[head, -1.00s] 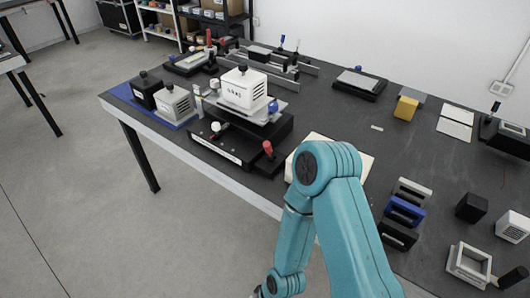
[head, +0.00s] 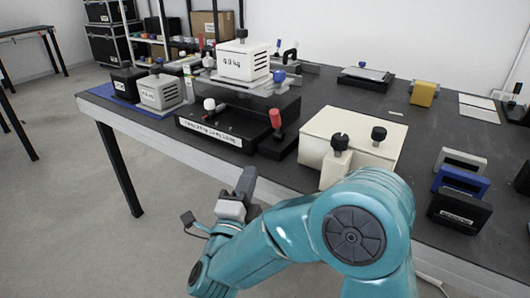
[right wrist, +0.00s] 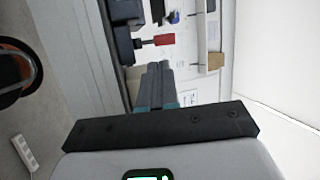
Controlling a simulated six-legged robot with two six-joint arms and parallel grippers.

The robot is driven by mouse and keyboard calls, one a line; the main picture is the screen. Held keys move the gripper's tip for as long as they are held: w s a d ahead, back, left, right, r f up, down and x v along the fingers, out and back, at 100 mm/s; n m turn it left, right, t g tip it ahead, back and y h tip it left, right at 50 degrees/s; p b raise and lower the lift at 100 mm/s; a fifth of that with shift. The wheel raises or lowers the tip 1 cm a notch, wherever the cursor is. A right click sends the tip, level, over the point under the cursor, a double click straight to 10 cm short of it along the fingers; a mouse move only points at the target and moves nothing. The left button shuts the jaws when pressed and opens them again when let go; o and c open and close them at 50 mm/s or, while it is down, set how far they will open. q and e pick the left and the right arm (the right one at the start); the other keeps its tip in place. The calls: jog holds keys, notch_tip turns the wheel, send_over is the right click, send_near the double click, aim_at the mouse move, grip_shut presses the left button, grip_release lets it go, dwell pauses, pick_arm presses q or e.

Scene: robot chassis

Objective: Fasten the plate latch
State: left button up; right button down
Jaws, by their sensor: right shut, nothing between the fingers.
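A black fixture (head: 235,108) with a label on its front stands near the table's front edge. A clear plate (head: 245,86) with a blue knob lies on top, under a white weight block (head: 241,62). A red-handled lever (head: 276,119) stands upright at the fixture's right; its red handle (right wrist: 165,40) also shows in the right wrist view. A white-knobbed lever (head: 209,105) is at the front left. Which one is the plate latch, I cannot tell. My right gripper (head: 247,178) is shut and empty, in front of the table edge, below and apart from the red handle.
A cream box (head: 350,135) with black knobs sits right of the fixture, behind my right arm. Grey and black weight blocks (head: 160,92) stand on a blue mat at left. Black, blue and grey handled frames (head: 461,183) are at right. Open floor lies at left.

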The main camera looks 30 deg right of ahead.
aim_at(274, 120)
pick_arm(q)
jog(key=shift+w+a+f, duration=0.1)
jog(key=shift+a+f, duration=0.05)
jog(key=shift+f, duration=0.15)
pick_arm(e)
jog(key=shift+s+d+r+m+g+h, duration=0.1)
jog(key=shift+s+r+m+g+h, duration=0.3)
jog(key=shift+m, duration=0.2)
jog(key=x, duration=1.4)
pick_arm(q)
jog(key=shift+f, duration=0.15)
pick_arm(e)
jog(key=shift+r, duration=0.15)
